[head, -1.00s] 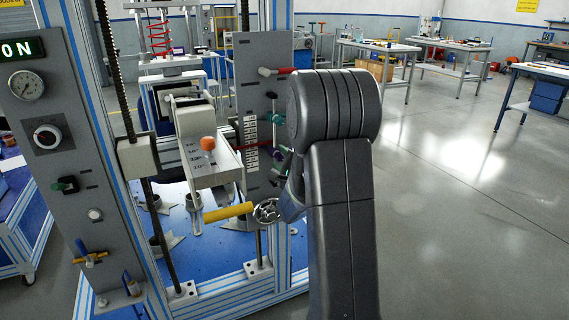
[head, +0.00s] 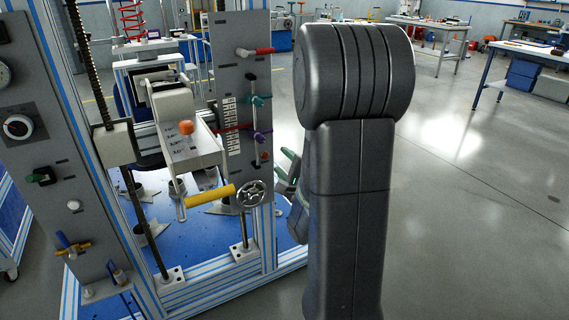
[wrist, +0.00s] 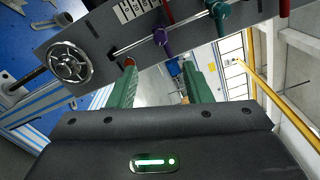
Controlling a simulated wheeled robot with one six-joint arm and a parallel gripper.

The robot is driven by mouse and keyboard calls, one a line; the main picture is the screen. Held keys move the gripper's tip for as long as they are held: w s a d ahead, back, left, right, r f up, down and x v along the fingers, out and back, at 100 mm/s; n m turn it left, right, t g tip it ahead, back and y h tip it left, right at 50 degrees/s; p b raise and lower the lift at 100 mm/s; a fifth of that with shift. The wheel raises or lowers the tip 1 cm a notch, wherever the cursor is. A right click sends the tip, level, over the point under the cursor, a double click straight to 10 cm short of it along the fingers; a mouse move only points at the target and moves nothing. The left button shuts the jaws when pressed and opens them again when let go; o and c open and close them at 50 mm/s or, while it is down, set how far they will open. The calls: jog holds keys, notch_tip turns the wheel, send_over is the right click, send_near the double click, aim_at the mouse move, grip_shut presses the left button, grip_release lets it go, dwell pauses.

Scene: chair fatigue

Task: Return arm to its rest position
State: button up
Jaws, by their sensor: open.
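My arm stands upright at the right of the rig in the head view and hides most of my gripper. A green finger of my gripper (head: 286,168) shows at the arm's left edge. In the wrist view both green fingers of my gripper (wrist: 160,88) are spread apart with nothing held between them. The rig's grey right panel (head: 232,75) is to the left of my arm. The fingers appear close to this panel in the wrist view, but I cannot tell whether they touch it.
The panel carries a handwheel (head: 251,193), a red lever (head: 254,51), a purple knob (head: 259,137) and a green knob (head: 258,100). A yellow handle (head: 210,196) sticks out beside the handwheel. Bare floor (head: 480,200) lies open to the right; a workbench (head: 530,55) stands beyond.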

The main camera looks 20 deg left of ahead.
aim_at(261, 141)
jog(key=shift+a, duration=0.1)
dwell(0.3)
jog(key=x, duration=1.3)
jog(key=shift+w+a, duration=0.25)
jog(key=shift+a, duration=0.05)
